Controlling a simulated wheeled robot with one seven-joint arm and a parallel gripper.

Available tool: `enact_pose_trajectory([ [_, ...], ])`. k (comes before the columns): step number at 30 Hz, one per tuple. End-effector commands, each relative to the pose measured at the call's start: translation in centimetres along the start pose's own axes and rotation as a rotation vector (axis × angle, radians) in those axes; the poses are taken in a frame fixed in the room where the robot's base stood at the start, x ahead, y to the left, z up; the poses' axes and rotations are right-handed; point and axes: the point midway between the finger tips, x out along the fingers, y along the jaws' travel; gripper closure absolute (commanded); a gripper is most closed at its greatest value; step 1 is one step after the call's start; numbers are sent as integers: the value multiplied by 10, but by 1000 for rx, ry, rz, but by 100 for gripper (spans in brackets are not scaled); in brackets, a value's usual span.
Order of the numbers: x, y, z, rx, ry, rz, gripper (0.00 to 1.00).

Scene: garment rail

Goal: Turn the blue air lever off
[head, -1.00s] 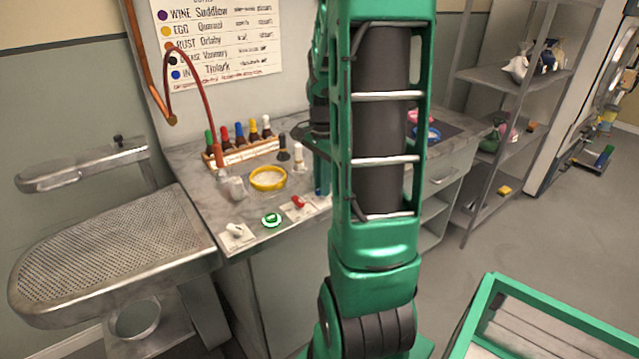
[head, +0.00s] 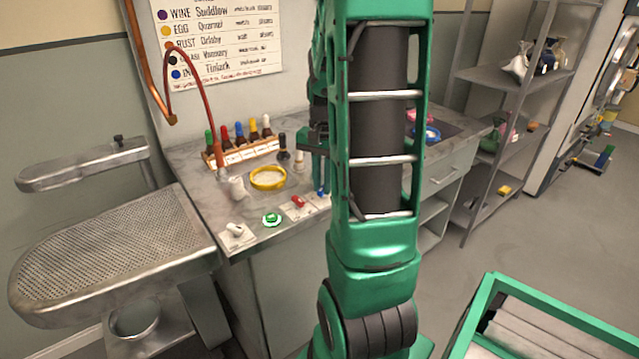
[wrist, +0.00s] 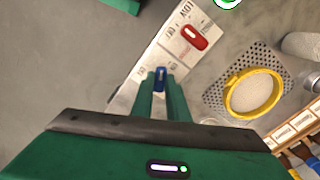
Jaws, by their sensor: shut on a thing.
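The blue air lever (wrist: 161,76) sits on a white labelled plate at the counter's front edge. In the wrist view it stands between the tips of my gripper (wrist: 159,82), whose green fingers are shut on it. In the head view the blue lever (head: 320,193) shows just left of my arm, with the green fingers of my gripper (head: 320,182) coming down on it from above. My arm hides part of the gripper and the plate. I cannot read the labels around the lever clearly.
A yellow-rimmed bowl (head: 268,178) and a rack of dropper bottles (head: 240,152) stand behind. A perforated metal board (head: 110,240) is at left.

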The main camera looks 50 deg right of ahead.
Motion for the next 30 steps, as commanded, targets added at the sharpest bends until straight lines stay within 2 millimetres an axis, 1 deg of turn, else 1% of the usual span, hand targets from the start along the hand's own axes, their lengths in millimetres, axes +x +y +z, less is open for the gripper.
enact_pose_trajectory([
  [1,-1,-2,-1,-46,5,-5,100],
  [21,-2,-4,-2,-680,10,-5,100],
  [30,-2,-4,-2,-917,11,-4,100],
])
